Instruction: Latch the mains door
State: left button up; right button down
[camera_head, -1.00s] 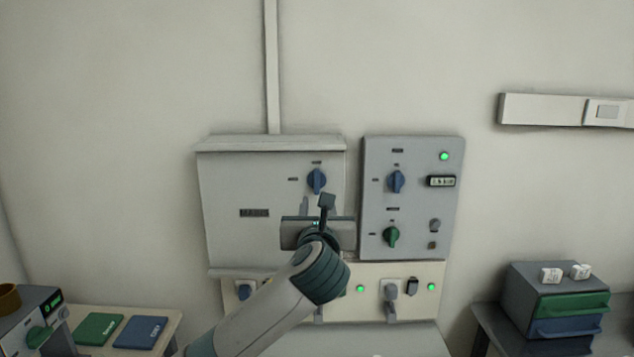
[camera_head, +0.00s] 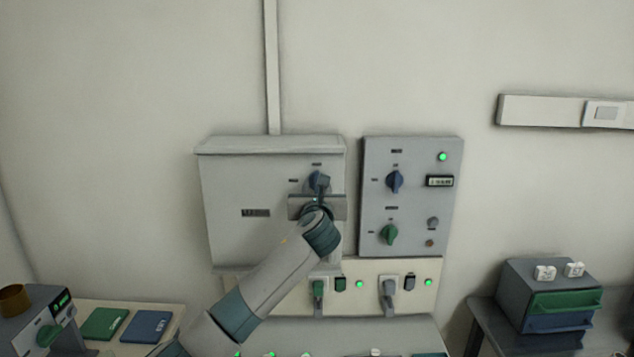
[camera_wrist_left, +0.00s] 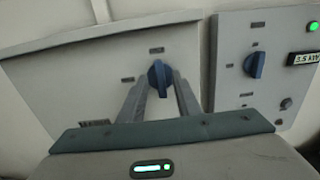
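The mains door (camera_head: 235,185) is the front of the grey wall cabinet on the left; it looks closed. Its blue latch knob (camera_wrist_left: 158,78) stands about upright in the left wrist view, with one label above it and one to its left. The knob also shows, partly covered, in the head view (camera_head: 316,178). My left gripper (camera_head: 319,186) is in front of the knob. In the left wrist view its two fingers are apart, one on each side of the knob; contact cannot be made out. My right gripper is not in view.
A grey control panel (camera_head: 412,215) with a blue and a green knob is close on the right. Below is a cream socket strip (camera_head: 355,268) with plugs and green lights. A drawer box (camera_head: 520,300) stands at right; green and blue pads (camera_head: 148,326) lie at left.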

pick_arm(q)
jog(key=shift+w, duration=0.6)
grip_shut()
